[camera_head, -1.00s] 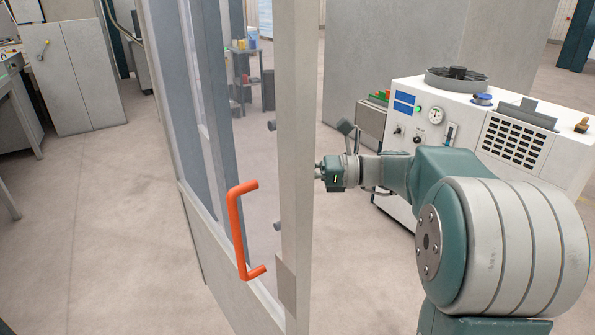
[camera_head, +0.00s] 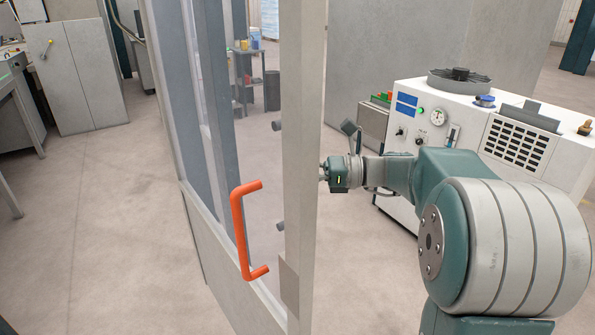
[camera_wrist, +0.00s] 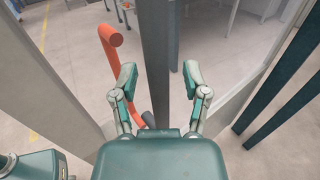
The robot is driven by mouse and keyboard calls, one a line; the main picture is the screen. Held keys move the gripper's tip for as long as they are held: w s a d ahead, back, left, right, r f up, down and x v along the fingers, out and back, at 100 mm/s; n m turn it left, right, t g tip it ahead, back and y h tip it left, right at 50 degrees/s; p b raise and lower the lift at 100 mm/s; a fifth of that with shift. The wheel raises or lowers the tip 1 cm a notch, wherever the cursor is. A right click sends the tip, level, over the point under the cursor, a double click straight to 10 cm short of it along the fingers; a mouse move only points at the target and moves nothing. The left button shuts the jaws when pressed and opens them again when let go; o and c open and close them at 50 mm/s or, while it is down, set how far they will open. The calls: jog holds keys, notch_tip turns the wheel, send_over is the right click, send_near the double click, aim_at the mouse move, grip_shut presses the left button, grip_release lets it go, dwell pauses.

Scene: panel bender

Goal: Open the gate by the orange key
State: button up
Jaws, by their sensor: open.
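The gate (camera_head: 305,130) is a tall pale-framed panel with clear glazing, standing upright in front of me. An orange handle (camera_head: 243,232), shaped like a bracket, is fixed on its left face near the edge post. My gripper (camera_wrist: 158,77) is open. In the wrist view its two fingers point forward on either side of the grey gate post (camera_wrist: 157,45), with the orange handle (camera_wrist: 110,36) just left of the left finger. I cannot tell whether a finger touches the post. In the head view the gripper (camera_head: 335,175) is right of the post, which hides its fingertips.
A white machine (camera_head: 470,125) with a fan, gauge and vents stands behind my arm on the right. A grey cabinet (camera_head: 75,75) stands at the back left. The floor (camera_head: 95,220) left of the gate is clear. A dark shelf (camera_head: 247,75) shows through the glazing.

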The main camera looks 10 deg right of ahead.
jog(key=v, duration=1.2)
jog(key=shift+f, duration=0.1)
